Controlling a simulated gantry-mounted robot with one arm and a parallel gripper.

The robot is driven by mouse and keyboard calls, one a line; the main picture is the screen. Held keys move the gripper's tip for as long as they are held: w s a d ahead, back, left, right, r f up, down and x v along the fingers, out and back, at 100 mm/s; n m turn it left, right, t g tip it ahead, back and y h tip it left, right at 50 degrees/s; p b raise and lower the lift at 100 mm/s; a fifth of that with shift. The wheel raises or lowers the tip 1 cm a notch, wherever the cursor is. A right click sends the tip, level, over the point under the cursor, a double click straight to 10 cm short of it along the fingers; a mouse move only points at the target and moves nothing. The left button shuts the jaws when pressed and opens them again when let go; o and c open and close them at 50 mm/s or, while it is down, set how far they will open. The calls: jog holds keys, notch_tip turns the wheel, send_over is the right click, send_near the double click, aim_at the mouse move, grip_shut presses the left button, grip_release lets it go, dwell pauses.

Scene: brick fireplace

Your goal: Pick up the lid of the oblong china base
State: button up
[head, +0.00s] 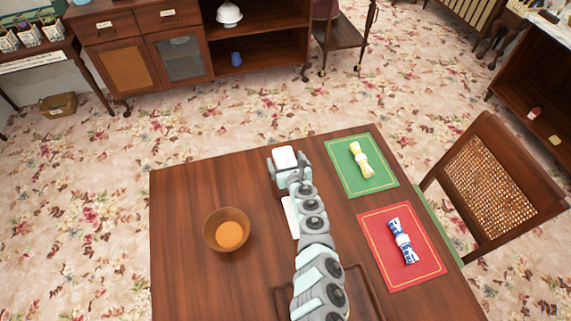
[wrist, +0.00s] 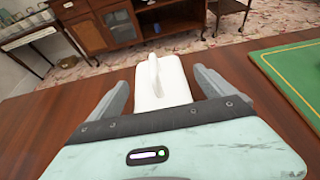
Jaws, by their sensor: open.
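A white oblong china piece with a raised handle, which looks like the lid (head: 284,154), is near the far edge of the wooden table. It also shows in the wrist view (wrist: 170,95), between the two fingers. My gripper (head: 286,160) is open around it, with one finger on each side and gaps visible in the wrist view (wrist: 162,86). A second white oblong piece (head: 290,217) lies partly hidden under my arm, nearer the table's middle; I cannot tell if it is the base. Whether anything lies under the lid is hidden.
A brown bowl (head: 227,230) stands to the left on the table (head: 185,200). To the right lie a green placemat (head: 347,181) and a red placemat (head: 385,262), each with a rolled napkin. A brown tray (head: 373,300) is partly under my arm. The table's left part is otherwise clear.

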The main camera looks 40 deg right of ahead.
jog(key=shift+c, duration=0.2)
jog(key=c, duration=1.6)
